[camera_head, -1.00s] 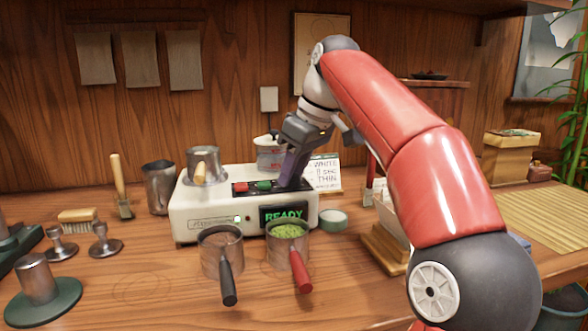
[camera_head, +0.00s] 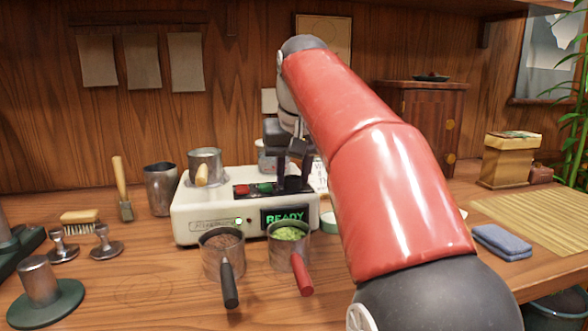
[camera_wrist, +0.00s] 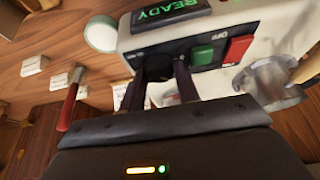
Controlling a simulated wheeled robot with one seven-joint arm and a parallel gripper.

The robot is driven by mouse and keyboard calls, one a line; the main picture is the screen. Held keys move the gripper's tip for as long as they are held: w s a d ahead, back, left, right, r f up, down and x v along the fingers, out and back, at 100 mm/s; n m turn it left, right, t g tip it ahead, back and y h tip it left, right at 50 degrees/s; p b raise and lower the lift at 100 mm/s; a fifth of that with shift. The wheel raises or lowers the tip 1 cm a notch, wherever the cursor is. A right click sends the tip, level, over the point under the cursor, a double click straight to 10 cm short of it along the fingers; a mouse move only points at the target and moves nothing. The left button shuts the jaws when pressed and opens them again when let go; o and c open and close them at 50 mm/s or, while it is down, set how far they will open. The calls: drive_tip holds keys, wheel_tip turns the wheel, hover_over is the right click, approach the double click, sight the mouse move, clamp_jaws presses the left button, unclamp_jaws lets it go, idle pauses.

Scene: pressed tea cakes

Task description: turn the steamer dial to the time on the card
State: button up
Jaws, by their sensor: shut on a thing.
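The white steamer (camera_head: 200,222) stands on the wooden counter with a green READY display (camera_head: 285,216), which also shows at the top of the wrist view (camera_wrist: 172,10). Its black dial (camera_wrist: 159,67) sits between my fingers beside the green button (camera_wrist: 203,54) and red button (camera_wrist: 238,48). My gripper (camera_wrist: 160,82) is shut on the dial, pointing down at the steamer's top in the head view (camera_head: 292,180). The dial's marks are not readable. The card (camera_head: 319,176) behind the steamer is mostly hidden by my arm.
A brown-filled cup with a black handle (camera_head: 228,282) and a green-filled cup with a red handle (camera_head: 301,276) stand in front of the steamer. A metal cup (camera_head: 205,160) sits on its top left. A blue cloth (camera_head: 502,242) lies right.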

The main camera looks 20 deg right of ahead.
sight(292, 196)
drive_tip(key=shift+m+h, duration=0.4)
drive_tip(key=shift+m, duration=0.8)
drive_tip(key=shift+a+f, duration=0.1)
drive_tip(key=o, duration=1)
drive_tip(key=v, duration=0.7)
drive_tip(key=shift+a+r, duration=0.1)
drive_tip(key=shift+r, duration=0.35)
